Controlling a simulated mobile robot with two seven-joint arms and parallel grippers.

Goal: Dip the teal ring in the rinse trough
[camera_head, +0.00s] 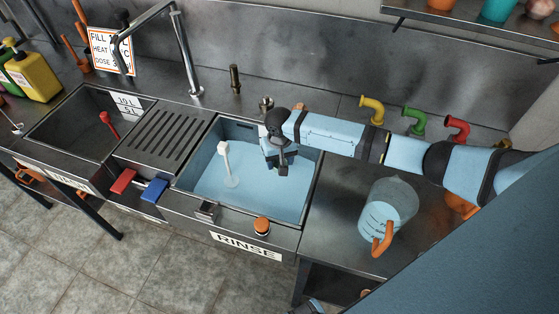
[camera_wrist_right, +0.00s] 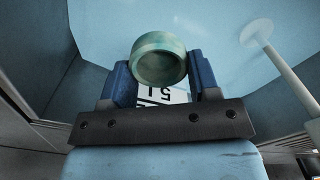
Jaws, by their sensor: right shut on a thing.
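The rinse trough (camera_head: 306,205) is a steel basin with a RINSE label on its front, and pale blue liquid (camera_head: 245,196) fills its lower part. My right gripper (camera_head: 280,168) hangs over the right rear part of the trough, pointing down. In the right wrist view, my right gripper's blue jaws (camera_wrist_right: 160,85) are shut on the teal ring (camera_wrist_right: 158,43), one jaw on each side. The pale blue surface lies behind the ring in that view. Whether the ring touches the liquid cannot be told. In the head view, the gripper hides the ring.
A white stick-like object (camera_head: 225,160) stands in the trough left of my gripper; it also shows in the wrist view (camera_wrist_right: 275,50). A jug (camera_head: 388,205) with an orange handle stands right of the trough, below my forearm. A slotted drainboard (camera_head: 165,137) lies left.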

